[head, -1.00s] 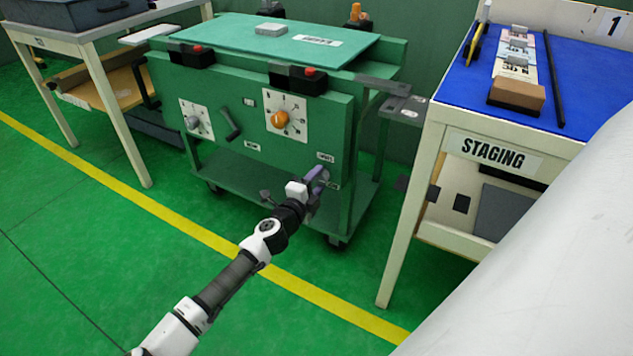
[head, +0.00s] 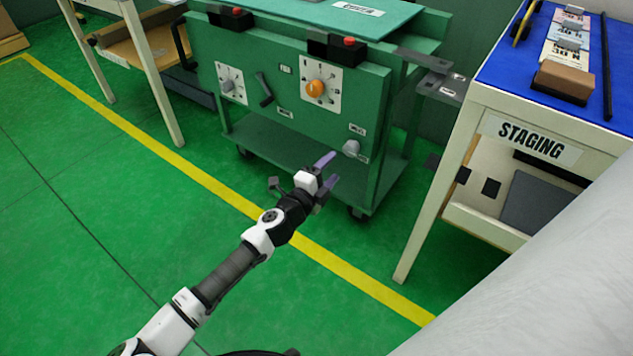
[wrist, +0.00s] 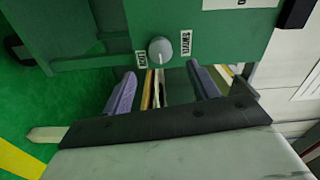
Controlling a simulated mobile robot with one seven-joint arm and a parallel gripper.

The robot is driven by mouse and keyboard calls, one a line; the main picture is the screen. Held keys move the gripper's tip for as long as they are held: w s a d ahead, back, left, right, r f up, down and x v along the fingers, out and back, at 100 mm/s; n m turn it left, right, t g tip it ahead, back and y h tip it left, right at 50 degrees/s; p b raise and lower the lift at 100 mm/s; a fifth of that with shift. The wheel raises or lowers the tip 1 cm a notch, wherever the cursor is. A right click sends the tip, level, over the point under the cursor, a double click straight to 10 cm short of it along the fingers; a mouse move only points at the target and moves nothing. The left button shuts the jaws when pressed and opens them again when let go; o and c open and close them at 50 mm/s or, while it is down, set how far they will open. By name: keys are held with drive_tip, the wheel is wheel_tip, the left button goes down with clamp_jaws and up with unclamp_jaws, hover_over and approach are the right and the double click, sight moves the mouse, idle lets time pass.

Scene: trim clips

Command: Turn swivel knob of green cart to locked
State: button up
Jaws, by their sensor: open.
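The green cart (head: 290,136) stands ahead with its panel facing me. A small grey knob (head: 351,148) sits low at the panel's right end, between two small labels. In the wrist view the knob (wrist: 160,50) shows a pale pointer line; one label (wrist: 183,45) appears to read SWIVEL and the other (wrist: 141,60) LOCK. I cannot tell the knob's setting for sure. My gripper (head: 329,172) is open and empty, its purple fingers apart from the knob, to its lower left in the head view. In the wrist view the knob lies between and beyond the fingertips (wrist: 162,74).
The panel also has an orange knob (head: 315,89), another grey knob (head: 227,86) and a dark lever (head: 264,90). The staging table (head: 465,150) stands close on the right. A light table (head: 150,75) stands left. The green floor (head: 110,200) before the cart is clear.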

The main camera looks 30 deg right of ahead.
drive_tip(key=shift+v, duration=2.9)
